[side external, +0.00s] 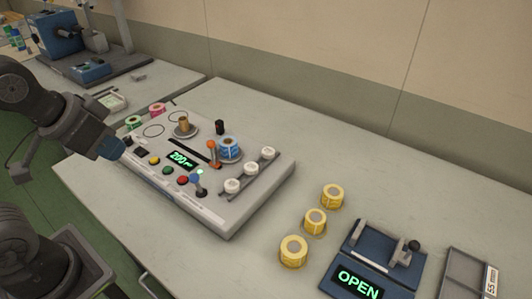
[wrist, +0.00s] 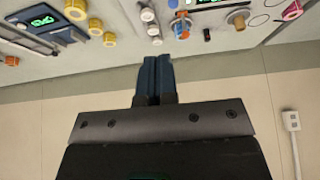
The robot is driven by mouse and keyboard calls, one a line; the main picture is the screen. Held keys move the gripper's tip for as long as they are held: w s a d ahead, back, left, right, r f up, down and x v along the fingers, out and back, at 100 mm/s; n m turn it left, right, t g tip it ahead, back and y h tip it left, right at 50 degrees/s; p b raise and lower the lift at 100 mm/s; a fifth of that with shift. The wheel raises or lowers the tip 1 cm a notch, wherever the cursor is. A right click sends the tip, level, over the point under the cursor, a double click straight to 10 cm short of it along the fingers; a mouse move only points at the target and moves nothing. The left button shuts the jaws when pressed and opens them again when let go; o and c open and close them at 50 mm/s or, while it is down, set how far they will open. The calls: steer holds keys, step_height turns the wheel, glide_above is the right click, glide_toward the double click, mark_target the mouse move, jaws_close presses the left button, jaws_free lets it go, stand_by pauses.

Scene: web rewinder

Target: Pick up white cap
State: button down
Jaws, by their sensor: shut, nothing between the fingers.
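Three white caps sit in a slanted row on the right part of the grey control box (side external: 225,225): a near one (side external: 232,186), a middle one (side external: 250,170) and a far one (side external: 268,153). In the wrist view white caps show near the top edge, one of them clearly (wrist: 152,29). My gripper (side external: 116,150) is at the left end of the control box, well apart from the caps. Its blue fingers (wrist: 158,60) are shut and empty in the wrist view.
A blue roll (side external: 229,147), an orange-topped lever (side external: 212,150) and a black knob (side external: 220,127) stand near the caps. Several yellow rolls (side external: 315,221) and a blue fixture reading OPEN (side external: 352,283) are to the right. Bare table lies behind the box.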

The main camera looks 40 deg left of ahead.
stand_by(0.4)
steer(key=c, duration=0.5)
jaws_free()
steer(key=shift+c, duration=0.2)
steer(key=shift+r, duration=0.1)
